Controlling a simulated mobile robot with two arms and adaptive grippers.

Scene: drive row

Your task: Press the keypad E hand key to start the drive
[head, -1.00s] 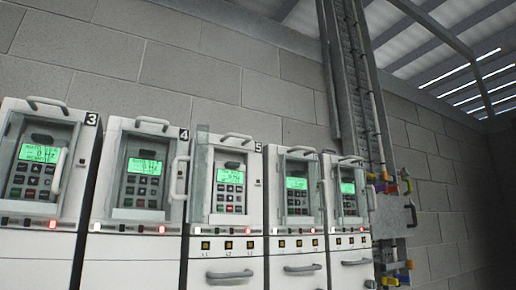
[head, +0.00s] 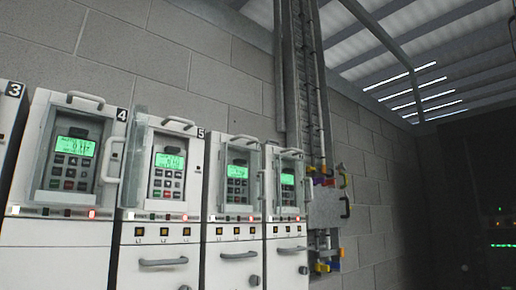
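A row of white drive cabinets stands along the wall in the head view. Each has a recessed keypad with a lit green display. The keypad of drive 4 (head: 70,160) is at the left and the keypad of drive 5 (head: 167,172) is right of it. Two more keypads follow, one in the third full cabinet (head: 237,182) and one in the last (head: 288,188). Small keys sit under each display, some red and some green; their lettering is too small to read. Red lamps glow under drives 4 and 5. Neither gripper is in view.
Drawer-like handles (head: 163,262) stick out from the lower fronts. A board with coloured padlocks (head: 325,205) hangs beyond the row. A dark cabinet (head: 475,200) stands at the far right.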

